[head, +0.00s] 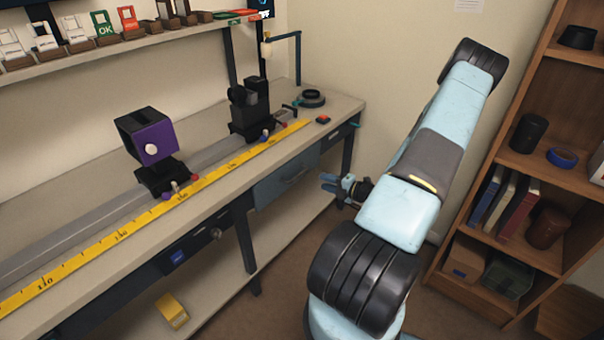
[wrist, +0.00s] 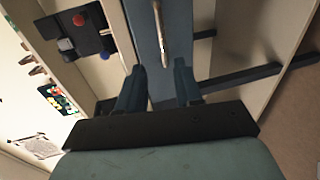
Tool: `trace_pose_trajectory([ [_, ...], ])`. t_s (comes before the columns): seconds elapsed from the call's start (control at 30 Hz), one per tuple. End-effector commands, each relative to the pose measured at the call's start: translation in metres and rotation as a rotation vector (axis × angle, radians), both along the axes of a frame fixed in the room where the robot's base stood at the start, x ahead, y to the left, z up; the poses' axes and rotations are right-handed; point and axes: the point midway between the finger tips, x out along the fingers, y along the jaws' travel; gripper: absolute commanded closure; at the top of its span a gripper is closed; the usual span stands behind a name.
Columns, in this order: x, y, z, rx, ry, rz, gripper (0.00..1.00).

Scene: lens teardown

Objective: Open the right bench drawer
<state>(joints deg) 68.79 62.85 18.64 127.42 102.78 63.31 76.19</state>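The right bench drawer (head: 272,191) has a blue-grey front under the bench top and looks closed, flush with the bench. Its bar handle (head: 297,176) runs along the front. My gripper (head: 327,184) is to the right of the drawer front, apart from the handle. In the wrist view my gripper (wrist: 158,85) is open and empty, its two dark fingers spread. The drawer front (wrist: 150,60) shows between and beyond the fingers. The handle (wrist: 160,32) lies ahead of the gap between them, lengthwise in the picture.
The bench top (head: 90,195) carries a rail, a yellow ruler (head: 180,197), a purple-faced box (head: 150,145) and a black mount (head: 248,110). A dark drawer (head: 200,238) is further left. A bench leg (head: 244,238) stands below. A wooden bookshelf (head: 512,160) is at right.

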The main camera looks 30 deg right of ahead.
Motion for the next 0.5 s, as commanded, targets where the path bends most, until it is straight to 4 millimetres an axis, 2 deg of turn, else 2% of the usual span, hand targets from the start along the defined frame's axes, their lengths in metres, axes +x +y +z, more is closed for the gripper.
trace_pose_trajectory([
  [0.23, 0.003, -0.010, -0.007, 0.023, 0.008, -0.044, 0.65],
  [0.5, 0.040, 0.000, -0.016, 0.023, 0.006, -0.051, 0.65],
])
